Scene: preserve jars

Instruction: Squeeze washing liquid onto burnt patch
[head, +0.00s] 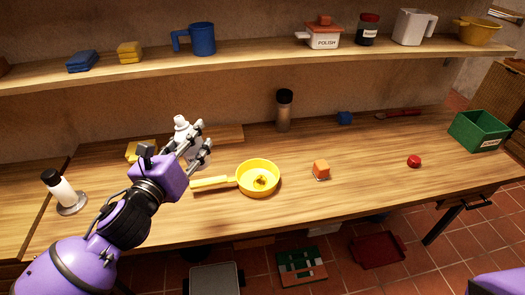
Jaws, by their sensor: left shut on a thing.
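A yellow pan (277,184) sits on the wooden table with its handle pointing left. A dark brownish burnt patch (262,182) shows on its inside floor. My left gripper (203,146) is shut on a white bottle (182,127), which stands out beyond the fingers to the left and behind the pan's handle. The fingers and wrist hide part of the bottle, and I cannot tell whether it touches the table. My right gripper is out of view.
On the table (370,175) are a dark-capped jar (284,112), an orange-topped block (321,169), a red ball-like thing (414,161), a green crate (478,132) and a white black-topped bottle (60,188). A shelf (260,62) runs above the back.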

